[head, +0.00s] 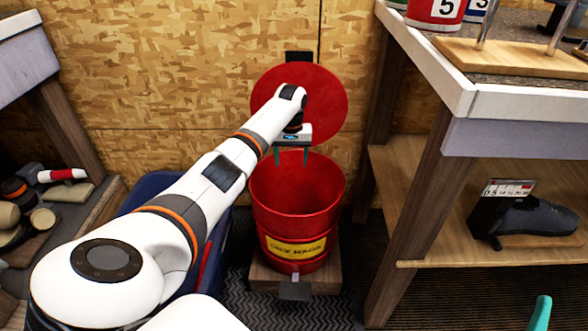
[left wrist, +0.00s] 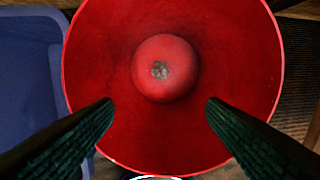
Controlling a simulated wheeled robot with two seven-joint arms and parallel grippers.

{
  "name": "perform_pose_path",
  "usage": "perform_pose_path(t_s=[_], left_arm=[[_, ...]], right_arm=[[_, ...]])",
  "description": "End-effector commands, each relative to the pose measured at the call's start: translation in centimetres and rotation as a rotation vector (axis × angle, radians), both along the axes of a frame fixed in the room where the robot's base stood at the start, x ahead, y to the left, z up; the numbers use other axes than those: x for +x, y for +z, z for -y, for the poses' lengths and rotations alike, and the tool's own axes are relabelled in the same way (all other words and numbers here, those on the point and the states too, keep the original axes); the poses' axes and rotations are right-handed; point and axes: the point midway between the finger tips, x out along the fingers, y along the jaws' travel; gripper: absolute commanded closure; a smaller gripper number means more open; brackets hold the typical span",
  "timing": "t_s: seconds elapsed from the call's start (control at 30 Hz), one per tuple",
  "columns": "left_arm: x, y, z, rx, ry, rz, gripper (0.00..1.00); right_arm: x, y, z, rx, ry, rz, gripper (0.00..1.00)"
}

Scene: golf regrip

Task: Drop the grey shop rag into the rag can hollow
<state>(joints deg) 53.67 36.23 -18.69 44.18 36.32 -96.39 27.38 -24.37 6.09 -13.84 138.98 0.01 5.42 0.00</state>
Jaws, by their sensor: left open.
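The red rag can (head: 296,225) stands on a low wooden base with its round red lid (head: 325,90) raised behind it. My left gripper (head: 291,157) is open and empty above the can's mouth, pointing down. In the left wrist view its two fingers (left wrist: 160,104) are spread over the can hollow (left wrist: 100,60). A small crumpled grey patch, apparently the grey shop rag (left wrist: 160,70), lies at the middle of the can's bottom, apart from the fingers. The can's front wall hides it in the head view. A teal tip at the lower right edge seems to be my right gripper's (head: 540,313).
A blue bin (head: 150,187) stands left of the can, partly behind my left arm; it also shows in the left wrist view (left wrist: 28,85). A workbench (head: 470,100) with a lower shelf stands close on the right.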

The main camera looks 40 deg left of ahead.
Motion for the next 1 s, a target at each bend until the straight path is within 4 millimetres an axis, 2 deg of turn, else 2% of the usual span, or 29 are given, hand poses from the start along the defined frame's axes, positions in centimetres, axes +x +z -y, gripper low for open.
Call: perform_pose_path(t_s=[0.03,0.2,0.5,0.7,1.0], left_arm=[[0.0,1.0,0.0,0.001,0.000,0.002,0.34],[0.1,3.2,0.0,0.000,0.000,0.003,0.34],[0.0,6.1,0.0,-0.001,-0.001,0.001,0.34],[0.0,6.7,0.0,-0.001,-0.001,0.001,0.34],[0.0,6.7,0.0,-0.001,-0.001,0.001,0.34]], right_arm=[[0.4,-0.4,0.0,-0.016,-0.004,-0.054,0.05],[1.4,-3.3,0.2,-0.069,-0.015,-0.246,0.05],[1.6,-7.4,0.8,-0.137,-0.030,-0.505,0.05],[1.5,-8.5,1.0,-0.153,-0.034,-0.567,0.05],[1.4,-8.6,1.0,-0.153,-0.033,-0.571,0.05]])
